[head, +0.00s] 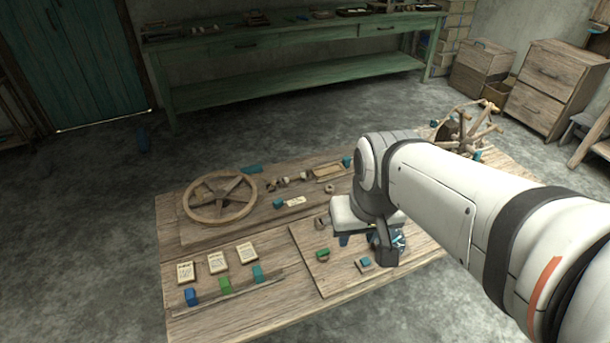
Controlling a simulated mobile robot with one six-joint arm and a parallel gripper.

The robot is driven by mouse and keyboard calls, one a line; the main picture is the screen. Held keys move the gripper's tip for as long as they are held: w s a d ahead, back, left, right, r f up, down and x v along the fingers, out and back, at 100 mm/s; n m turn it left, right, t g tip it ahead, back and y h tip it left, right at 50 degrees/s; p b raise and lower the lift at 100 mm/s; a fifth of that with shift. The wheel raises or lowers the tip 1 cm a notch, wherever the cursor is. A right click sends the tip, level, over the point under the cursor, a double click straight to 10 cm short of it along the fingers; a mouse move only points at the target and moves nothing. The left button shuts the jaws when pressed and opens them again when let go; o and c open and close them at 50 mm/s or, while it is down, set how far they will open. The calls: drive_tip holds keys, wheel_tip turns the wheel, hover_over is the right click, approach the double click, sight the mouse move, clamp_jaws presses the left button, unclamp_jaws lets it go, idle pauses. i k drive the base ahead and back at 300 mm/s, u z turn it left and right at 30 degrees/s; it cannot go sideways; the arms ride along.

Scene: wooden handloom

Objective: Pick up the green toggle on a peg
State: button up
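A small green piece (322,252) sits on a light wooden part on the raised board at the front of the low wooden table; it looks like the green toggle on its peg. Another green block (224,284) stands between a blue block (191,297) and a teal block (258,273) along a thin strip at the front left. My gripper (386,256) hangs over the raised board, to the right of the green piece and apart from it in the picture. Its fingers are dark and mostly hidden by my wrist, so I cannot tell whether they are open.
A teal piece (364,263) lies on the raised board (336,280) near my gripper. Three cards (217,262) lie behind the block strip. A wooden wheel (220,197) lies at the back left. A spoked wooden device (466,128) stands at the far right. My arm hides the table's right part.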

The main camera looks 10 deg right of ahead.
sight(319, 254)
drive_tip(key=i, duration=0.5)
drive_tip(key=z, duration=1.35)
drive_tip(key=k, duration=1.45)
drive_tip(key=u, duration=0.6)
drive_tip(key=i, duration=1)
